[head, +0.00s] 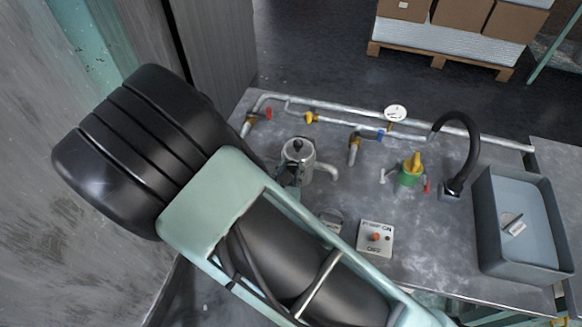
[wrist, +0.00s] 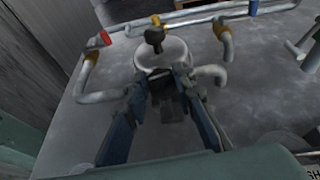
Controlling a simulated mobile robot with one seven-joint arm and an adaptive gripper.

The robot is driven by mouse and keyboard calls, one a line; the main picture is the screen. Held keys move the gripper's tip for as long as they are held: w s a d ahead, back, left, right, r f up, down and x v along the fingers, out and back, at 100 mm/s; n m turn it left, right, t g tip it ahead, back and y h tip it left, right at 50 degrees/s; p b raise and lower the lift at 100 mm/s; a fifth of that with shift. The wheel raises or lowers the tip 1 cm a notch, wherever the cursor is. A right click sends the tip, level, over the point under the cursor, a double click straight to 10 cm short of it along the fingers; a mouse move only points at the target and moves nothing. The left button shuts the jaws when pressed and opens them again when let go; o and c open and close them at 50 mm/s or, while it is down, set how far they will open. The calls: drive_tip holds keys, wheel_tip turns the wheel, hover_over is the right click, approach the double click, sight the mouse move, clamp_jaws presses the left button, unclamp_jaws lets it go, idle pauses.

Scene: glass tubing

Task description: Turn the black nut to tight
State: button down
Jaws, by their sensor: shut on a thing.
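A silver lidded vessel (head: 304,156) with a bent spout stands on the grey bench; it also shows in the wrist view (wrist: 160,56). A round black knob (head: 297,146) tops its lid, clear of my fingers in the wrist view (wrist: 154,37). My gripper (head: 290,175) is at the vessel's near side. In the wrist view its two fingers (wrist: 160,85) are spread around a dark part (wrist: 170,102) in front of the vessel, and it is shut on that part. The part is shadowed and partly hidden; I cannot tell whether it is the black nut.
Pipes with a red valve (head: 268,114), a yellow valve (head: 311,118) and a gauge (head: 396,113) run along the back. A green fitting (head: 409,174), a black tap (head: 467,150) and a grey sink (head: 488,220) are to the right. A switch box (head: 375,239) is near the front.

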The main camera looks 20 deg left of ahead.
drive_tip(key=shift+m+h, duration=0.5)
drive_tip(key=shift+h, duration=0.2)
drive_tip(key=c, duration=1.6)
unclamp_jaws()
drive_tip(key=shift+s, duration=0.1)
drive_tip(key=v, duration=1.1)
drive_tip(key=shift+s+r, duration=0.15)
drive_tip(key=shift+s, duration=0.25)
